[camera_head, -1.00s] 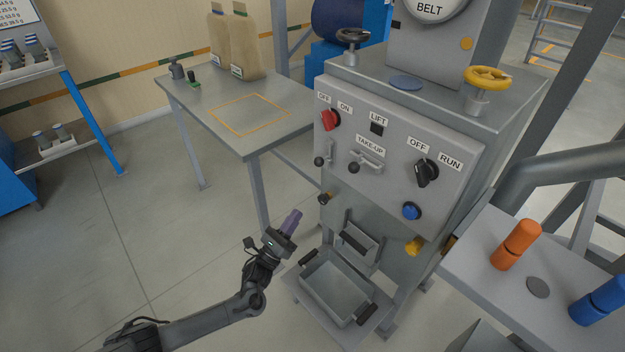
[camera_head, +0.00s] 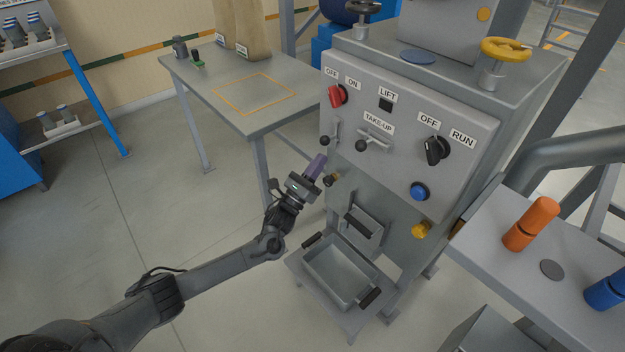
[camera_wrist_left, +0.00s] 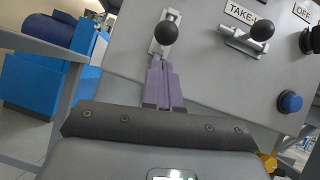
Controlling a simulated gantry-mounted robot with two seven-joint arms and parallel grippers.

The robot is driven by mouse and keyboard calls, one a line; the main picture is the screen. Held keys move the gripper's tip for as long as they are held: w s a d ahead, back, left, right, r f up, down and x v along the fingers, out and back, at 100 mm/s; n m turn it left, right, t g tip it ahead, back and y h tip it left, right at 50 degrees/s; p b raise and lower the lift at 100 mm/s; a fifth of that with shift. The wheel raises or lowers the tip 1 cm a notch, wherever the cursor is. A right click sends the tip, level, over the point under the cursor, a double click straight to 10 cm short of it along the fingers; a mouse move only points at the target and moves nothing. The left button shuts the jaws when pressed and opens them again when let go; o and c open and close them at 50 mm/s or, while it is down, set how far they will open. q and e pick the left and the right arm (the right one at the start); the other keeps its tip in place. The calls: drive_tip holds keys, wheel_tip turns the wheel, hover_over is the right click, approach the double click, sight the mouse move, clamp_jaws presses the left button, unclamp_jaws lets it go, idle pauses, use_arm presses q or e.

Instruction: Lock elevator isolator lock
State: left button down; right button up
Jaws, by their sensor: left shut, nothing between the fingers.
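The grey control panel (camera_head: 392,130) has a red rotary switch (camera_head: 338,95) under OFF and ON labels at its upper left. Below the switch is a small metal bolt with a black ball knob (camera_head: 325,141), which looks like the isolator lock. The knob also shows large in the left wrist view (camera_wrist_left: 166,33), on a metal bracket. My left gripper (camera_head: 317,164) has purple fingers, shut and empty. Its tips lie just below the knob in both views; I cannot tell whether they touch the bracket. The red switch is outside the left wrist view. My right gripper is not in view.
A take-up lever with a black knob (camera_head: 361,146) is right of the bolt. A black OFF/RUN switch (camera_head: 435,150) and blue button (camera_head: 419,191) are further right. A metal bin (camera_head: 341,272) sits below.

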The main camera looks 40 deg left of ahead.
sight(322, 141)
use_arm(q)
drive_tip(key=shift+w+a+r, duration=0.15)
drive_tip(key=shift+a+r, duration=0.05)
drive_tip(key=shift+r, duration=0.8)
wheel_tip(322, 141, up, 4)
drive_tip(key=p, duration=0.3)
drive_tip(key=shift+f, duration=0.2)
drive_tip(key=shift+f, duration=0.1)
